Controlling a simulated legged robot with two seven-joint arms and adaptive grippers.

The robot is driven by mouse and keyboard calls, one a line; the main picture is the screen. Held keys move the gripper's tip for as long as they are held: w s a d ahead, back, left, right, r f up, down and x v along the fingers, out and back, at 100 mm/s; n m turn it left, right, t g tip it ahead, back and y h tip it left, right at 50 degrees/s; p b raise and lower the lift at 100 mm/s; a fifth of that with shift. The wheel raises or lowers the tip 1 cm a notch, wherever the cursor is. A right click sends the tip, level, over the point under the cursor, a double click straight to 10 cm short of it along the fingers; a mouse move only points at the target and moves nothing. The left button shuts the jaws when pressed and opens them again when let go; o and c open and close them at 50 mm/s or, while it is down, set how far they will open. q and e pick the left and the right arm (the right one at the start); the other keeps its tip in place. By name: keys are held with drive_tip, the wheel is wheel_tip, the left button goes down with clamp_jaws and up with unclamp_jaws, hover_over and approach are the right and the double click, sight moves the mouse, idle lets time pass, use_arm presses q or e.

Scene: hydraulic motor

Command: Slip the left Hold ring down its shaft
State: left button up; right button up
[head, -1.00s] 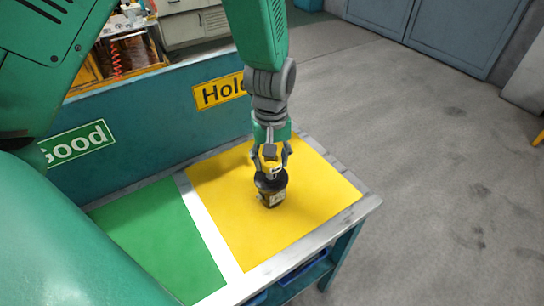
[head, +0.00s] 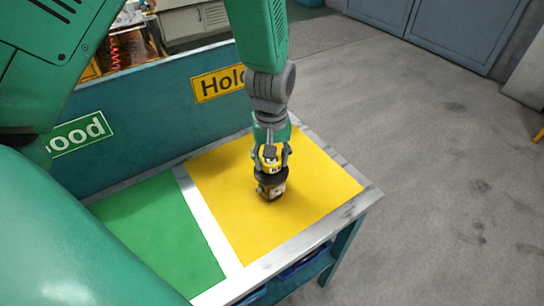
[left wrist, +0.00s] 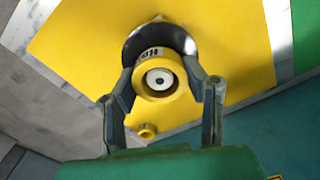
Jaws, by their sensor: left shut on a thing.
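The motor (head: 270,187), dark with a black round flange, stands on the yellow Hold mat (head: 318,180). It looks upright. My left gripper (head: 271,160) points down right over it. A yellow ring (head: 270,164) with dark lettering is between its fingers, just above the flange. In the left wrist view the fingers (left wrist: 160,72) are shut on the sides of the yellow ring (left wrist: 172,90), with the black flange (left wrist: 135,45) behind. A pale round shaft end with a dark centre (left wrist: 160,79) shows inside the ring. How far down the ring sits cannot be told. My right gripper is out of view.
A green Good mat (head: 155,235) lies left of the Hold mat, past a white strip (head: 205,220). A teal back panel with Good (head: 78,135) and Hold (head: 215,84) signs stands behind. The mat around the motor is clear. A small yellow cylinder (left wrist: 147,131) shows near one finger.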

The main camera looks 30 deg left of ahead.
use_arm(q)
drive_tip(key=shift+f, duration=0.15)
drive_tip(key=o, duration=0.9)
drive_tip(key=shift+c, duration=0.2)
wheel_tip(320, 180, up, 6)
drive_tip(key=p, duration=0.6)
drive_tip(key=shift+p, duration=0.4)
